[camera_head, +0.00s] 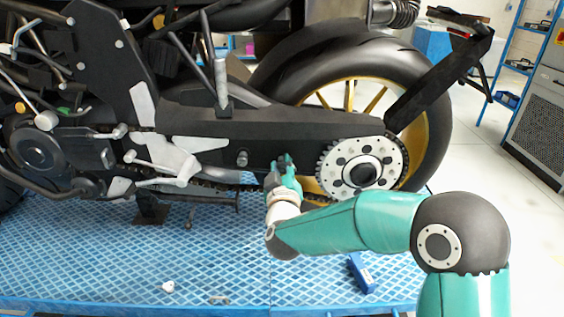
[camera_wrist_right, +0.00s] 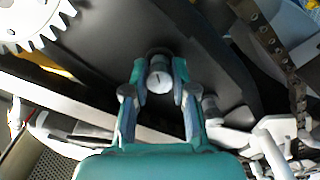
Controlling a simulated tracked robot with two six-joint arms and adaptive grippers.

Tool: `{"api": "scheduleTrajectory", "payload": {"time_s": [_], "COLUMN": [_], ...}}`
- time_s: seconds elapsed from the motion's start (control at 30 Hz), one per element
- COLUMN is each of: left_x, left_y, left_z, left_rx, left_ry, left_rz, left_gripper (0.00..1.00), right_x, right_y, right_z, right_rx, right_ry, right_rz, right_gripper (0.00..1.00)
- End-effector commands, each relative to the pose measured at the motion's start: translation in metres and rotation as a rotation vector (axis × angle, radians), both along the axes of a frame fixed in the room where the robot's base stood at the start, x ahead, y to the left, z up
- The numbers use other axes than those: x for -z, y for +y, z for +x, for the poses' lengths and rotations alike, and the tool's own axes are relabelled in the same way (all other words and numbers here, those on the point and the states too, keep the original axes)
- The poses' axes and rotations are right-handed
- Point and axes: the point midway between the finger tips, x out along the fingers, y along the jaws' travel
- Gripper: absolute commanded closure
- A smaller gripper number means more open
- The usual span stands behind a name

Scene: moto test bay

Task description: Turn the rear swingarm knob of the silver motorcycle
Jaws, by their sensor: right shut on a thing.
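The motorcycle's black swingarm (camera_head: 200,125) runs across the head view to the rear wheel. My right gripper (camera_head: 284,163) is at the swingarm's lower side, just left of the toothed sprocket. In the right wrist view, my right gripper (camera_wrist_right: 159,72) is shut on a round silver knob (camera_wrist_right: 159,82) with a dark line on its face. One finger is on each side of it. In the head view this knob is hidden behind the gripper. Another knob (camera_head: 242,158) stands out from the swingarm to the left, apart from the gripper. My left gripper is not in view.
The silver sprocket (camera_head: 328,172) and rear wheel (camera_head: 436,130) are close on the right. The chain (camera_wrist_right: 268,38) shows in the wrist view. The motorcycle stands on a blue platform (camera_head: 220,260), where a blue box (camera_head: 361,272) lies. Blue shelving (camera_head: 505,50) is at the far right.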

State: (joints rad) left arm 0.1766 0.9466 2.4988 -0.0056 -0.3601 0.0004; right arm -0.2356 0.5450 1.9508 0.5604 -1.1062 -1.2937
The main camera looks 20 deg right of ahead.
Motion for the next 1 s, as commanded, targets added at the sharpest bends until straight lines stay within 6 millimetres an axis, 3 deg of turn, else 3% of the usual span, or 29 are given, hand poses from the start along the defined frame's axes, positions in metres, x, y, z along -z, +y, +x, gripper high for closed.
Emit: {"api": "scheduleTrajectory", "payload": {"time_s": [0.03, 0.5, 1.0], "left_x": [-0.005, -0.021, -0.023], "left_y": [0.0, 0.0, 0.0], "left_z": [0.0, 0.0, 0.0], "left_rx": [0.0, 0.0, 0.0], "left_ry": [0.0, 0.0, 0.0], "left_rz": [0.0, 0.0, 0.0], "left_gripper": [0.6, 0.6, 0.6], "right_x": [0.007, 0.009, 0.01], "right_y": [0.0, -0.001, -0.001], "right_z": [-0.001, -0.001, -0.001], "right_rx": [-0.001, -0.002, -0.002], "right_ry": [0.035, 0.132, 0.156], "right_rz": [-0.041, -0.377, -0.464], "right_gripper": [1.0, 1.0, 1.0]}}
